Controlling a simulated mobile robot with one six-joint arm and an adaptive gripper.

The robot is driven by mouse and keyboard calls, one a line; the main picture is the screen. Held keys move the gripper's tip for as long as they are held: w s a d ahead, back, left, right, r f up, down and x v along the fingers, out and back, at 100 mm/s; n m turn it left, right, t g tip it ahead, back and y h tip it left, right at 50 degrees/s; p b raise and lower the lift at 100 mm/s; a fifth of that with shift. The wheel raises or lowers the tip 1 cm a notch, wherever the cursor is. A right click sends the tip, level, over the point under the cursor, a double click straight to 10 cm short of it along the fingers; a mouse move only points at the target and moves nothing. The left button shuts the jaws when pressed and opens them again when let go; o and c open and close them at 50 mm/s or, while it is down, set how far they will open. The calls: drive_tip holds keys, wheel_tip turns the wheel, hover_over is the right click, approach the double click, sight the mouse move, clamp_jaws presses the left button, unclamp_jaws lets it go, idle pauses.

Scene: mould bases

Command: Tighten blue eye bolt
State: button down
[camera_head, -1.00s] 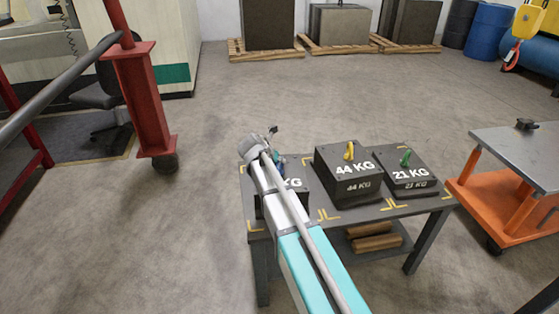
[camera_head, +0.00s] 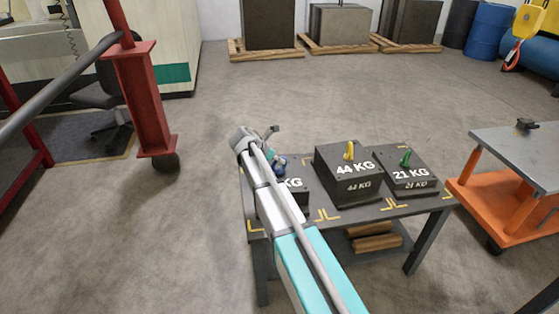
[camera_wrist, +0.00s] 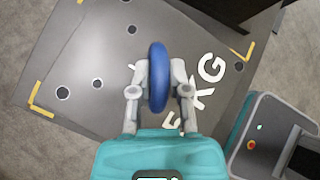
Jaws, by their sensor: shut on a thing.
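The blue eye bolt (camera_wrist: 158,77) shows edge-on as an upright ring in the middle of the wrist view. My gripper (camera_wrist: 159,78) is shut on it, one grey finger on each side. In the head view the blue bolt (camera_head: 280,170) is partly hidden behind my arm. The bolt stands over a dark block (camera_wrist: 110,60) with white lettering ending in "KG" and several round holes on its top. This block (camera_head: 297,197) also shows in the head view, mostly covered by my arm. The bolt's lower shank and thread are hidden.
To the right on the same table (camera_head: 330,219) stand a 44 KG block (camera_head: 330,175) with a yellow eye bolt and a 21 KG block (camera_head: 395,175) with a green one. An orange cart (camera_head: 510,190) stands further right. A red post (camera_head: 145,105) rises at left.

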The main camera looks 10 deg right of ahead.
drive_tip(key=m+g, duration=0.2)
drive_tip(key=w+m+g, duration=0.1)
drive_tip(key=m+g, duration=0.1)
drive_tip(key=m, duration=0.1)
drive_tip(key=shift+m, duration=0.3)
drive_tip(key=shift+s+m+g+y, duration=0.15)
drive_tip(key=shift+m+g+y, duration=0.15)
drive_tip(key=shift+m+g, duration=1.15)
drive_tip(key=shift+m, duration=0.35)
drive_tip(key=c, duration=0.7)
unclamp_jaws()
drive_tip(key=shift+o, duration=0.6)
drive_tip(key=shift+s, duration=0.15)
